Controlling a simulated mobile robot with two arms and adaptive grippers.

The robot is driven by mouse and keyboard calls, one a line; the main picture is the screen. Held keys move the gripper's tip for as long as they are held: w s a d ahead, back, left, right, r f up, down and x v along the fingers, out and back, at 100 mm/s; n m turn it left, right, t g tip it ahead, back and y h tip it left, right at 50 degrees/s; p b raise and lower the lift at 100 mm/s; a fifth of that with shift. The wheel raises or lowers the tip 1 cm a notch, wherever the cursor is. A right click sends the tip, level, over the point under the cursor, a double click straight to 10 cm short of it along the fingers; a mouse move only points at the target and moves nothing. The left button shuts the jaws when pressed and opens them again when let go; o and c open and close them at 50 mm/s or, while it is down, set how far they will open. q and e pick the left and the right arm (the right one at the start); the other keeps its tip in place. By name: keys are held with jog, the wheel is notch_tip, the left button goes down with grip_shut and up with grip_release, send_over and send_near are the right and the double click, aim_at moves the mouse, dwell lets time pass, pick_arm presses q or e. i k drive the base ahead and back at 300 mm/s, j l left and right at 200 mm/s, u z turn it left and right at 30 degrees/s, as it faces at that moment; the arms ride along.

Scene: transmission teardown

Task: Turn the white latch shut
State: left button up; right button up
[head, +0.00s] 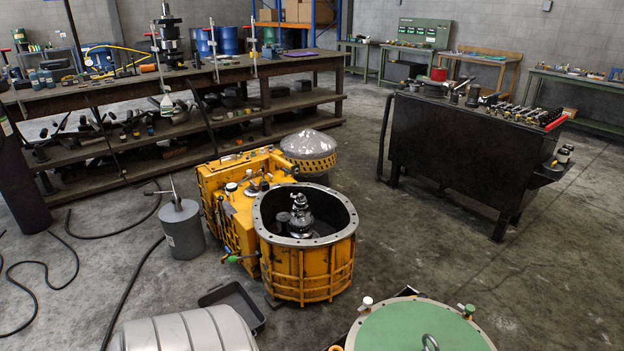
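A small white-topped piece (366,303) stands at the left rim of a round green-topped cover (410,325) at the bottom right. It may be the white latch, but it is too small to tell, and I cannot tell whether it is turned open or shut. A green-topped piece (468,310) stands at the right rim, and a metal ring (430,342) is on top. The yellow transmission housing (310,268) stands in the middle, with a small white-topped part (231,188) on its left section. Neither of my grippers is in view.
A grey canister (182,232) and a black tray (236,303) stand left of the housing. A ribbed grey drum (185,332) lies at the bottom left. Hoses cross the left floor. A dark tool cart (450,145) stands right. The floor at right is clear.

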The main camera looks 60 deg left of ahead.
aim_at(368, 300)
jog(key=u, duration=1.45)
jog(key=i+j+u, duration=0.1)
jog(key=u, duration=0.7)
jog(key=j, duration=0.1)
